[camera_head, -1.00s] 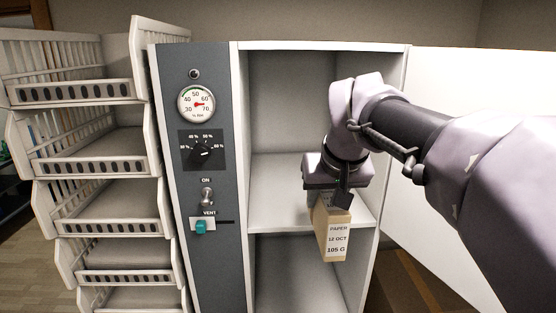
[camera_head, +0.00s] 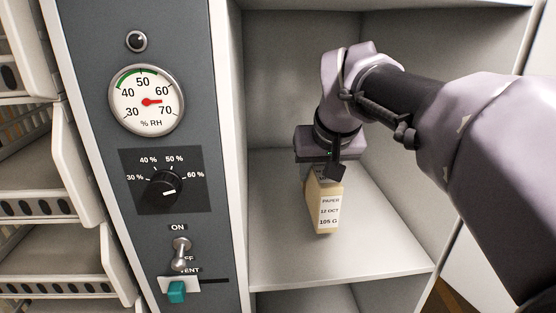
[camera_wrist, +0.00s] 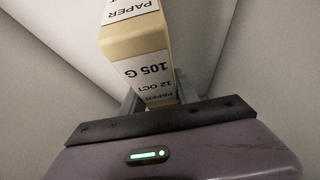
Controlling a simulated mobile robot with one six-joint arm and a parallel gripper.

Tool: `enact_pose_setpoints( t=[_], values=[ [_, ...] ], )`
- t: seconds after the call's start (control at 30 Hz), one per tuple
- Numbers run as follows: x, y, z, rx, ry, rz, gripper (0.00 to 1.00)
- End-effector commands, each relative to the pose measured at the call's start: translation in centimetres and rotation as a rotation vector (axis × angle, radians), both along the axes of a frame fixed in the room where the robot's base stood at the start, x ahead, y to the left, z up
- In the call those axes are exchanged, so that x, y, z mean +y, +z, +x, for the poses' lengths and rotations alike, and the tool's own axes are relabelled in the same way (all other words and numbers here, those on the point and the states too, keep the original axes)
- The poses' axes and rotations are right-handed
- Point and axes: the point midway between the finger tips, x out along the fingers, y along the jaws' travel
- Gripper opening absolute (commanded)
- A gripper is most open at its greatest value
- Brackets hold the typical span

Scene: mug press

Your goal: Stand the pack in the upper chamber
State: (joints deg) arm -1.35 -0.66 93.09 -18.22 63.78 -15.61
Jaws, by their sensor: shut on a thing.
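The pack (camera_head: 322,213) is a tan paper block with a white label reading PAPER, 12 OCT, 105 G. My gripper (camera_head: 325,172) is shut on its top and holds it upright, slightly tilted in the picture. The pack is inside the upper chamber (camera_head: 285,90), over the shelf (camera_head: 375,250). I cannot tell whether its bottom touches the shelf. In the wrist view the pack (camera_wrist: 140,50) sticks out from between the fingers (camera_wrist: 153,103), its label facing the camera.
The control panel (camera_head: 80,55) with gauge (camera_head: 146,100), dial (camera_head: 165,190), switch (camera_head: 181,252) and teal vent slider (camera_head: 177,291) stands left of the chamber. White racks (camera_head: 45,200) are at far left. The shelf around the pack is clear.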

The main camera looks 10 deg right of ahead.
Motion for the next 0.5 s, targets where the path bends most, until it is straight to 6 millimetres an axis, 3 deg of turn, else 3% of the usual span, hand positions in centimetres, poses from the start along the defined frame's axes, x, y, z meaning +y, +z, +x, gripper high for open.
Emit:
enact_pose_setpoints(
  t=[0.03, 0.1, 0.4, 0.43, 0.5],
  values=[
    [0.0, -2.6, -0.2, 0.002, 0.0, 0.0, 0.0],
    [-0.1, -3.8, -0.4, 0.002, 0.0, 0.0, 0.0],
    [-0.1, -3.4, -0.5, 0.003, 0.001, -0.001, 0.0],
    [-0.1, -3.4, -0.5, 0.004, 0.0, 0.0, 0.4],
    [-0.1, -3.4, -0.5, 0.004, 0.0, 0.0, 0.54]
  ],
)
